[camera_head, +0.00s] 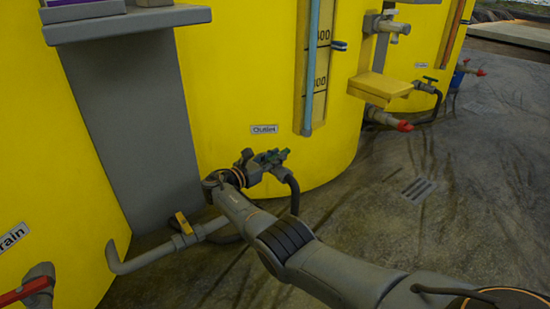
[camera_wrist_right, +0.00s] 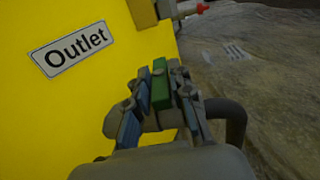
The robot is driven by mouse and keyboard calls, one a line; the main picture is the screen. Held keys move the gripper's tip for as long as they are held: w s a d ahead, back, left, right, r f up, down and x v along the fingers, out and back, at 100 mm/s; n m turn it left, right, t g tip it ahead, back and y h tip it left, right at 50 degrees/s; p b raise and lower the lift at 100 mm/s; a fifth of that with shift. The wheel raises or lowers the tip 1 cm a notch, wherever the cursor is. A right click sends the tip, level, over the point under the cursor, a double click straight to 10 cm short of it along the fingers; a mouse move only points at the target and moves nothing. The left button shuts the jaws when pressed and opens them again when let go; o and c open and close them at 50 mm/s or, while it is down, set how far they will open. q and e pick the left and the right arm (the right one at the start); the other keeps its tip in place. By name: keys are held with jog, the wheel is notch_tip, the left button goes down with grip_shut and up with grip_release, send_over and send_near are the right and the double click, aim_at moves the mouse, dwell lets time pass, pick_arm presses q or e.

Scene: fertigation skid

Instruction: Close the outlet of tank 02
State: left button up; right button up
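The outlet valve of the middle yellow tank (camera_head: 225,95) has a green handle (camera_wrist_right: 160,84), below an "Outlet" label (camera_head: 264,129). The label also shows in the right wrist view (camera_wrist_right: 75,49). My right gripper (camera_head: 268,160) is at this valve. In the right wrist view its blue-padded fingers (camera_wrist_right: 160,88) lie on both sides of the green handle, close against it, with no clear gap at the tips. The handle stands roughly in line with the fingers. The fingers hide much of the valve body. No tank number is readable. My left gripper is not in view.
A grey pipe with a yellow-handled valve (camera_head: 183,223) runs low at the left. A red-handled drain valve (camera_head: 28,290) is at the lower left. A yellow step (camera_head: 380,86) and a red-tipped pipe (camera_head: 388,118) stick out at the right. The floor (camera_head: 470,190) is clear there.

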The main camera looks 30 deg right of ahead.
jog(key=shift+o, duration=1.2)
jog(key=shift+d, duration=0.1)
jog(key=s+a, duration=0.2)
jog(key=a, duration=0.9)
jog(key=shift+s+a, duration=0.15)
jog(key=shift+a, duration=0.25)
